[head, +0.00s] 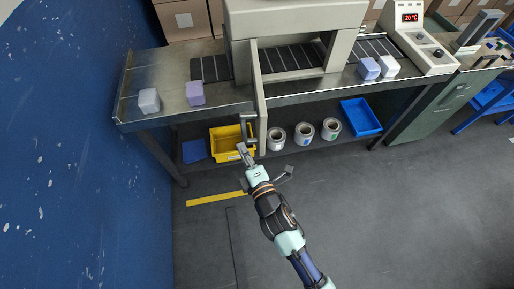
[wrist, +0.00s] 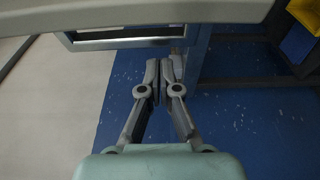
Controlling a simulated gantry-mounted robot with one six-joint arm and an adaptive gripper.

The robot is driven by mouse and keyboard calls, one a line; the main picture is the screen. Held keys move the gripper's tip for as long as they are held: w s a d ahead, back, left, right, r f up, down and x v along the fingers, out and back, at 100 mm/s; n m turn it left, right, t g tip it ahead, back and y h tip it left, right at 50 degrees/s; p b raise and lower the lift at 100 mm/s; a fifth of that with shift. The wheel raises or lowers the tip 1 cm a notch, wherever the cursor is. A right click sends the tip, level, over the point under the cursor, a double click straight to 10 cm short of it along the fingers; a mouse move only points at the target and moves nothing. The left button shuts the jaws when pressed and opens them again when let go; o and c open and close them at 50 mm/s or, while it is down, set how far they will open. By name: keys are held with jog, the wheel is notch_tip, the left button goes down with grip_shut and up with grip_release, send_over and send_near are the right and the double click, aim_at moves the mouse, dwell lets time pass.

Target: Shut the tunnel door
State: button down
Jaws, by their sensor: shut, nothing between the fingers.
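The tunnel door (head: 261,100) is a tall beige panel on the wrapper's beige tunnel housing (head: 296,18). It stands open, swung out towards the front, so the tunnel mouth shows to its right. A dark handle (head: 250,124) sits on the door's left side. My gripper (head: 242,148) is shut and empty, left of the door's lower front part and just below the handle. I cannot tell whether it touches the door. In the wrist view my fingertips (wrist: 166,66) are together, and a beige panel (wrist: 130,14), probably the door, crosses the top.
A lavender block (head: 195,93) and a pale block (head: 149,101) sit on the table left of the door. Below are a yellow bin (head: 228,150), several film rolls (head: 304,134) and a blue bin (head: 361,117).

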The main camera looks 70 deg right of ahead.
jog(key=s, duration=0.2)
jog(key=s+d, duration=0.1)
jog(key=s, duration=0.1)
jog(key=shift+d, duration=0.15)
dwell(0.4)
